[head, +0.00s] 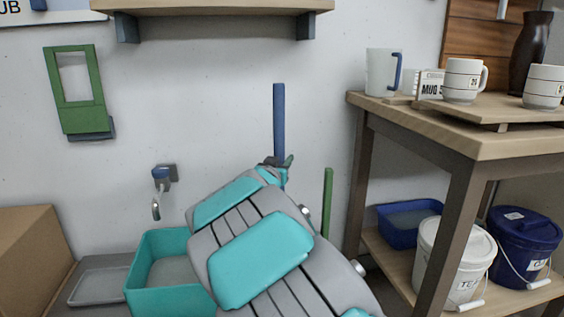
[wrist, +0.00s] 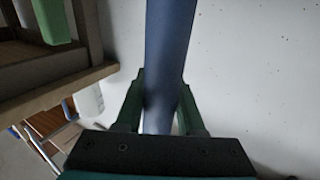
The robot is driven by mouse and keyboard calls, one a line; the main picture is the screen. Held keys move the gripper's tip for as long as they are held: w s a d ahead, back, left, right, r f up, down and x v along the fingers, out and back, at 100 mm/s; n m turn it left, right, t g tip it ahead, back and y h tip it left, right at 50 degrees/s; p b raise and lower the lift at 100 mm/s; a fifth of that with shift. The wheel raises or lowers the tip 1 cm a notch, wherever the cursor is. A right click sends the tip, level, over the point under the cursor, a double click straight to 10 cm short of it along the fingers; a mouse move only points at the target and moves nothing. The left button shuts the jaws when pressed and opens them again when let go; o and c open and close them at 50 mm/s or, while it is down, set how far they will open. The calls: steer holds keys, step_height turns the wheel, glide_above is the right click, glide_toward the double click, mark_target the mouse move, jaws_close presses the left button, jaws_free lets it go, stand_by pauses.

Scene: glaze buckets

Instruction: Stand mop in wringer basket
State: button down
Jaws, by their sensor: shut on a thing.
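A blue pole (head: 279,122), which looks like the mop handle, stands nearly upright against the white wall in the head view. My gripper (head: 277,163) is shut on it. In the wrist view the blue pole (wrist: 168,50) runs between the two green fingers of my gripper (wrist: 160,90). The mop's lower end is hidden behind my arm in the head view and outside the wrist view. I cannot make out a wringer basket; my arm covers much of the floor area. A teal bucket (head: 145,296) stands left of my arm, partly covered by it.
A green upright stick (head: 328,205) stands between my arm and the wooden table (head: 470,140) on the right. The table holds mugs; its lower shelf holds a white bucket (head: 451,265) and a blue bucket (head: 524,250). A tap (head: 160,185) and a shelf (head: 215,5) are on the wall.

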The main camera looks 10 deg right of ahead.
steer(key=c, duration=0.5)
jaws_free()
steer(key=shift+f, duration=0.1)
steer(key=shift+s+a, duration=0.2)
steer(key=shift+s, duration=0.05)
steer(key=shift+p+v, duration=0.55)
steer(key=shift+v, duration=5.2)
